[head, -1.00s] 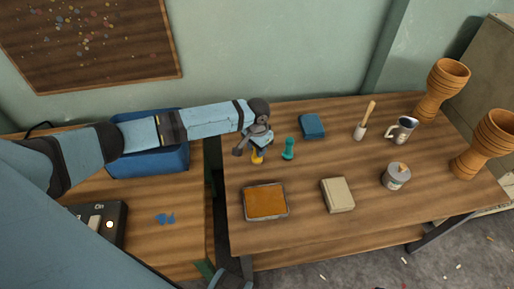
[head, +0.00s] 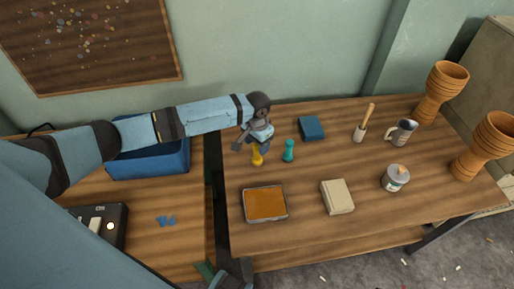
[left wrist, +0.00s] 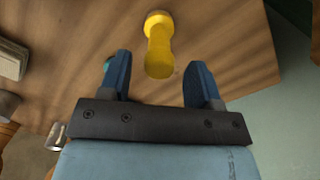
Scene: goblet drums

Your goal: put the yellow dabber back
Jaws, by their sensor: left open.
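The yellow dabber (head: 257,157) stands on the table at the left, beside a teal dabber (head: 288,151). It also shows in the left wrist view (left wrist: 159,45), just beyond the fingertips and between their lines. My left gripper (head: 254,146) is open and empty, above and close to the yellow dabber. Its two blue fingers (left wrist: 161,72) are spread apart in the left wrist view. In the head view the gripper covers the dabber's top. My right gripper is not clearly seen.
An orange-topped tray (head: 265,203) lies in front, with a cream block (head: 337,197) and a grey tin (head: 395,178) to its right. A dark blue block (head: 311,128) lies behind. Goblet drums (head: 443,90) stand at the right. A blue bin (head: 150,163) is on the left table.

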